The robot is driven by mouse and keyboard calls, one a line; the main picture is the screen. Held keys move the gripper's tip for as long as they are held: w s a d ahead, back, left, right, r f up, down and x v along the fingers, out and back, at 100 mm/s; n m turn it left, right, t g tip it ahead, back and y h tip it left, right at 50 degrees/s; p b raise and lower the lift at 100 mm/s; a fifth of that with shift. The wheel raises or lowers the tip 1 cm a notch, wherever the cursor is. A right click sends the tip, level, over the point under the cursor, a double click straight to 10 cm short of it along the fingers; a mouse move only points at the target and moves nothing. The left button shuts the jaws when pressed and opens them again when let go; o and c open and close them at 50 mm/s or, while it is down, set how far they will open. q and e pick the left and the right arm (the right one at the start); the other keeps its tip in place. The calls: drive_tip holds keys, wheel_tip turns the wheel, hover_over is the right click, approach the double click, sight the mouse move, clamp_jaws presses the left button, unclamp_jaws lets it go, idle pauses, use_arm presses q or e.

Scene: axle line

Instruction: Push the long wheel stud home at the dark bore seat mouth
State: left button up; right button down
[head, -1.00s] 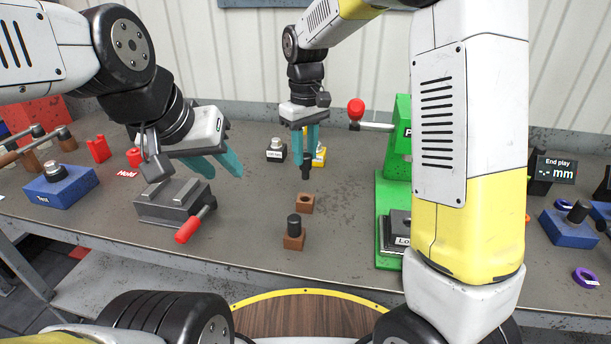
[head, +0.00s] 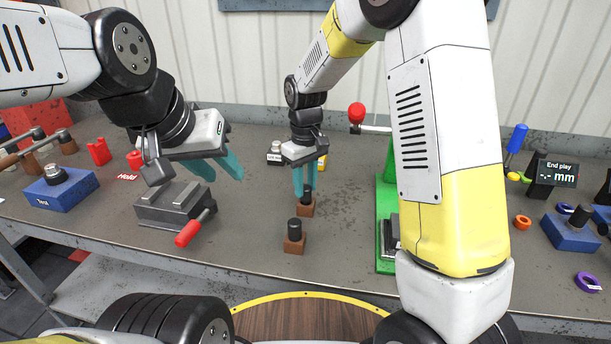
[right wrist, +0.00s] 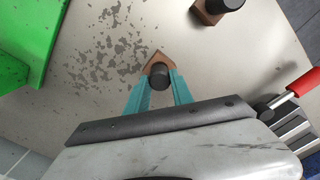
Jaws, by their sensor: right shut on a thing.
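A black stud (head: 307,192) stands upright at a small brown block (head: 306,208) on the bench. My right gripper (head: 304,186) points down and is shut on this stud. In the right wrist view, the stud's dark round top (right wrist: 159,75) is between the teal fingers, with the block (right wrist: 157,58) just beyond it. The stud's lower end and the block's opening are hidden. A second black stud (head: 294,225) stands in a nearer brown block (head: 293,244). My left gripper (head: 217,166) is open and empty above the grey vise. I cannot tell which seat is the dark bore one.
The grey vise (head: 172,204) with a red handle (head: 189,233) stands left of the blocks. A blue test block (head: 60,188) is further left. A green press (head: 386,220) stands at the right, partly behind my right arm.

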drive_tip(key=shift+f, duration=0.35)
drive_tip(key=shift+f, duration=0.1)
drive_tip(key=c, duration=1.1)
unclamp_jaws()
drive_tip(key=shift+f, duration=0.1)
